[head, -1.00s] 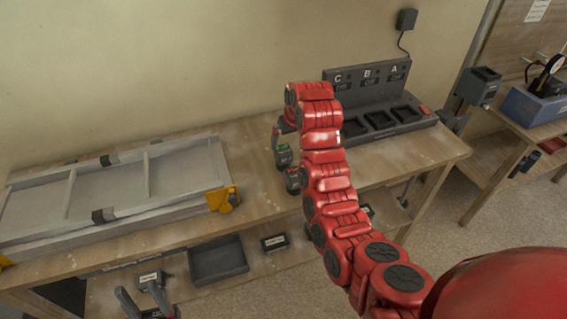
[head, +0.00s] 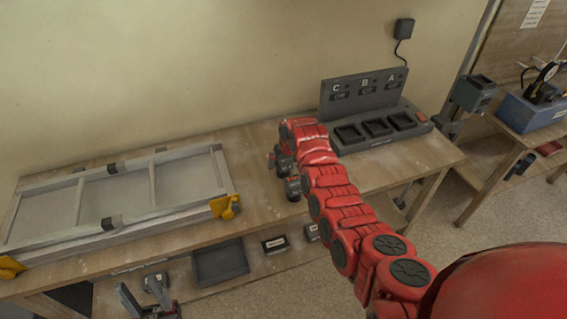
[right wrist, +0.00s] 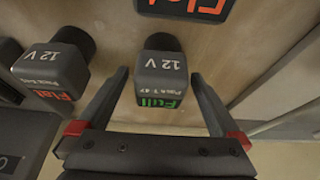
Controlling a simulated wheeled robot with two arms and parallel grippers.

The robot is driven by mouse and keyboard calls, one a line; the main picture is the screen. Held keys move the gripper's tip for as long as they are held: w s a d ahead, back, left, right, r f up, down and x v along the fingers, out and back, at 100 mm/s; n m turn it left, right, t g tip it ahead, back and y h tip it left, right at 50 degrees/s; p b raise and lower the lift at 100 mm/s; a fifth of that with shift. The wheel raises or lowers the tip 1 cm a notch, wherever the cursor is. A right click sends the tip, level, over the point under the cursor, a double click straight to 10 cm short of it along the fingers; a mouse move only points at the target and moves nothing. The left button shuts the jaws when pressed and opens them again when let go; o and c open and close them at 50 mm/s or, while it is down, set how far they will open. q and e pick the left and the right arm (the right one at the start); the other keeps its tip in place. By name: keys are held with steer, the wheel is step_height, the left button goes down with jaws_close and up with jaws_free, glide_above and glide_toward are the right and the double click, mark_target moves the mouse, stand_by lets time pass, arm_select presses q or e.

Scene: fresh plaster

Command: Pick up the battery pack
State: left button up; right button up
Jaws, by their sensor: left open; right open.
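A dark 12 V battery pack (right wrist: 160,78) with a green "Full" label lies between the spread fingers of my right gripper (right wrist: 160,72) in the right wrist view. The fingers are open and flank it, with a gap visible on each side. A second 12 V pack (right wrist: 52,70) with a red "Flat" label lies to the left, and another flat-marked pack (right wrist: 185,8) is cut off at the top. In the head view, packs (head: 293,188) show beside my right arm, which hides most of the right gripper. My left gripper (head: 143,296) is open and empty at the bottom left.
A charger station (head: 378,126) with bays marked C, B and A stands at the table's right. A grey framed panel (head: 120,195) with yellow clamps lies at the left. A dark tray (head: 220,263) and small labelled boxes (head: 275,244) sit on the lower shelf.

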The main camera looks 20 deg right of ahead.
steer(key=shift+f, duration=0.2)
jaws_close()
stand_by(0.5)
